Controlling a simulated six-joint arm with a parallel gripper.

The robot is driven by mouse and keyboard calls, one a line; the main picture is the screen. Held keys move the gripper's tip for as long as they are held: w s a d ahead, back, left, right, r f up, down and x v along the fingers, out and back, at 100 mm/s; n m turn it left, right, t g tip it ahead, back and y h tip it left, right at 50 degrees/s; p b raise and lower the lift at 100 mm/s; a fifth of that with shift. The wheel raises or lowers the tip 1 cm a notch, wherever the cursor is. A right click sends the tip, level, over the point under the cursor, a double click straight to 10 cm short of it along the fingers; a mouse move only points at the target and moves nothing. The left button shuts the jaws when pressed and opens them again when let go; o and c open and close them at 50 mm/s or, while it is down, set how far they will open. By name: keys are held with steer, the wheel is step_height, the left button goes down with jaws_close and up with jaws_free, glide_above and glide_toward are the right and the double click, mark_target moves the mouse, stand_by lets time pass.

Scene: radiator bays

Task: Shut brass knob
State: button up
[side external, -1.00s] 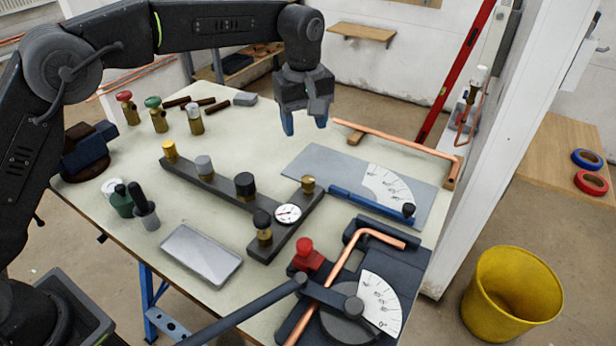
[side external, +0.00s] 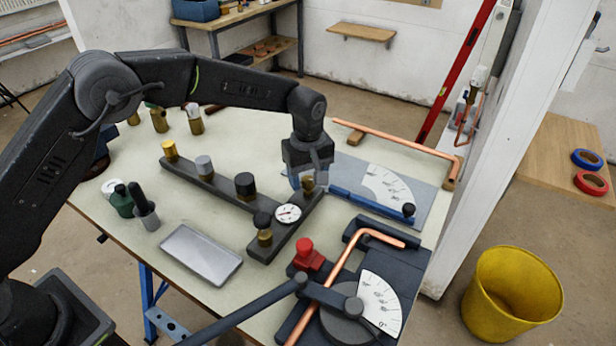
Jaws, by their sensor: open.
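A dark manifold bar (side external: 215,187) lies on the bench with a row of knobs on it. A brass knob (side external: 308,184) stands at the far end of its short cross arm. Another brass-coloured knob (side external: 169,150) stands at the bar's left end. Between them are a grey knob (side external: 204,165) and a black knob (side external: 244,182); a black-topped brass valve (side external: 263,225) is nearer. My gripper (side external: 309,177) points down at the cross-arm brass knob, open, its fingertips on either side of the knob's upper part. Contact cannot be told.
A round gauge (side external: 288,213) sits beside the knob. A blue-edged plate with a dial (side external: 388,187) lies right behind. A pipe bender (side external: 350,305) with a red knob (side external: 306,255) and copper pipe is at front right. A grey tray (side external: 201,254) lies front left.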

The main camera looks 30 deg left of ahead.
steer(key=shift+f, duration=0.25)
steer(key=c, duration=0.9)
